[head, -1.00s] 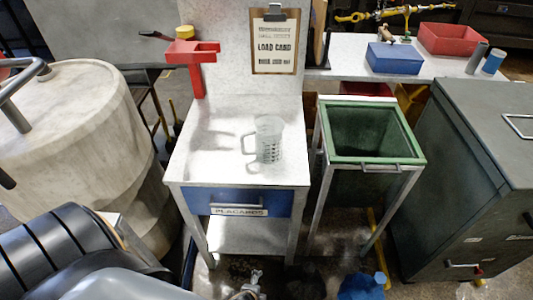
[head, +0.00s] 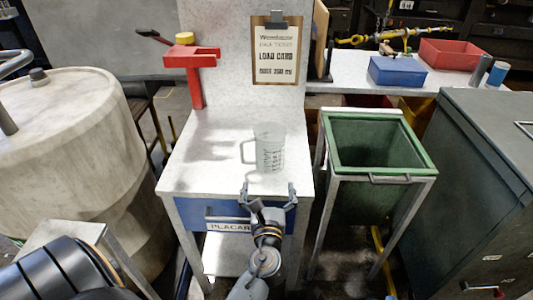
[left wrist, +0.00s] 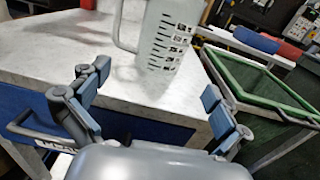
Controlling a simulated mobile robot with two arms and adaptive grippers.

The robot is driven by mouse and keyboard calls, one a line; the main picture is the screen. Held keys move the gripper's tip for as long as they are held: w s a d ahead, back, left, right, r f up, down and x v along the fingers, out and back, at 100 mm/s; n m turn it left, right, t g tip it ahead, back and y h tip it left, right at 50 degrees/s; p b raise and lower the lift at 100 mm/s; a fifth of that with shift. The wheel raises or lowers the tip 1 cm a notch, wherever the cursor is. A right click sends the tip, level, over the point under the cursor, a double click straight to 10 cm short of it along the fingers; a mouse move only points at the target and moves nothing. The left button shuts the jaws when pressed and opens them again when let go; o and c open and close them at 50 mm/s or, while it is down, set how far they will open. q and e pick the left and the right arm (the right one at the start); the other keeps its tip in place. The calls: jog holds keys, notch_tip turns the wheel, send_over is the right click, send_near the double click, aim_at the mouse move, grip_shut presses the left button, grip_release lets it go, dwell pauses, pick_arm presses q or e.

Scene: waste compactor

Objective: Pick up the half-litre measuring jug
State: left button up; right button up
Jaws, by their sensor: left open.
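The clear measuring jug (head: 269,148) stands upright on the white tabletop of the small stand (head: 205,165), with its handle to the left. It also shows in the left wrist view (left wrist: 165,35), where its top is cut off and dark scale marks face the camera. My left gripper (head: 268,188) is open at the front edge of the tabletop, in front of the jug and apart from it. In the left wrist view the two fingers (left wrist: 155,95) are spread, with the jug beyond the gap. My right gripper is not in view.
A green-rimmed bin (head: 379,172) stands right of the stand. A red holder (head: 194,75) rises at the tabletop's back left, and a clipboard (head: 275,55) hangs behind. A large pale drum (head: 75,160) is at the left. The tabletop around the jug is clear.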

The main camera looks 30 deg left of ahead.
aim_at(268, 164)
pick_arm(q)
jog(key=x, duration=0.7)
jog(key=shift+w+a, duration=0.1)
jog(key=x, duration=0.5)
jog(key=shift+w+r+p, duration=0.15)
jog(key=shift+w+p, duration=0.2)
jog(key=shift+w, duration=0.1)
jog(key=shift+s, duration=0.1)
jog(key=c, duration=1.1)
jog(key=shift+r, duration=0.15)
